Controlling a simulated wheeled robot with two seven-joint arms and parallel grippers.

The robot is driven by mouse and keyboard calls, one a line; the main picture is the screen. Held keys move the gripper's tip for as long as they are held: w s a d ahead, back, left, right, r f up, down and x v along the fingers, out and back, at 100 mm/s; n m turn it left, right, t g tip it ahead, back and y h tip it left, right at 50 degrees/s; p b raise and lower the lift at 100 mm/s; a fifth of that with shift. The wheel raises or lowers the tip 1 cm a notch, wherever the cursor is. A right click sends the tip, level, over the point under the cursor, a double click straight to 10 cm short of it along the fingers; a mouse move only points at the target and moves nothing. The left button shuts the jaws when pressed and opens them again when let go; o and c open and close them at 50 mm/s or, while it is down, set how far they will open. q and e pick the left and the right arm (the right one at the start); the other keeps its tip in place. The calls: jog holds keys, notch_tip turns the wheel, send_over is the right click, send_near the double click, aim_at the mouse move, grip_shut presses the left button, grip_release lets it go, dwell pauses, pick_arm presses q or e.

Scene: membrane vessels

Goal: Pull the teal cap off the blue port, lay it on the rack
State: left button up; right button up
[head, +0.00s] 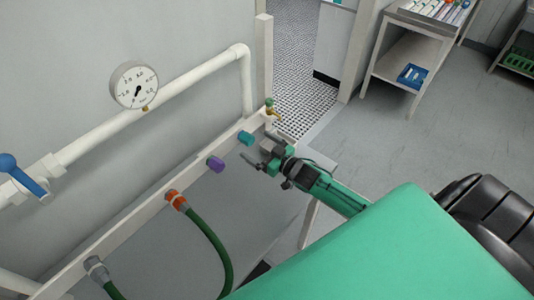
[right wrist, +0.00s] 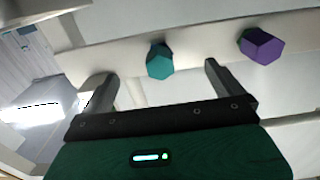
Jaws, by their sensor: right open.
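The teal cap (head: 246,138) sits on the pale rail along the wall, between the purple cap and the brass tap. In the right wrist view the teal cap (right wrist: 160,62) is faceted and shows between and beyond the fingertips. My right gripper (head: 262,152) is open and empty, pointing at the teal cap from the right, with a small gap left. It also shows in the right wrist view (right wrist: 161,70). The port behind the cap is hidden, so its colour cannot be told. No rack is clearly identifiable. My left gripper is not in view.
The purple cap (head: 215,164) is close beside on the rail, with an orange connector (head: 176,200) and green hose (head: 220,250) farther left. A brass tap (head: 271,109) stands beyond. A white shelf unit (head: 405,60) holds a blue tray (head: 411,76).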

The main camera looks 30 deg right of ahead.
aim_at(252, 142)
jog(key=shift+b+x, duration=0.55)
jog(key=shift+x, duration=2)
jog(key=c, duration=2)
jog(key=shift+c, duration=0.2)
jog(key=shift+s, duration=0.15)
jog(key=shift+p+v, duration=1.15)
jog(key=shift+v, duration=1.5)
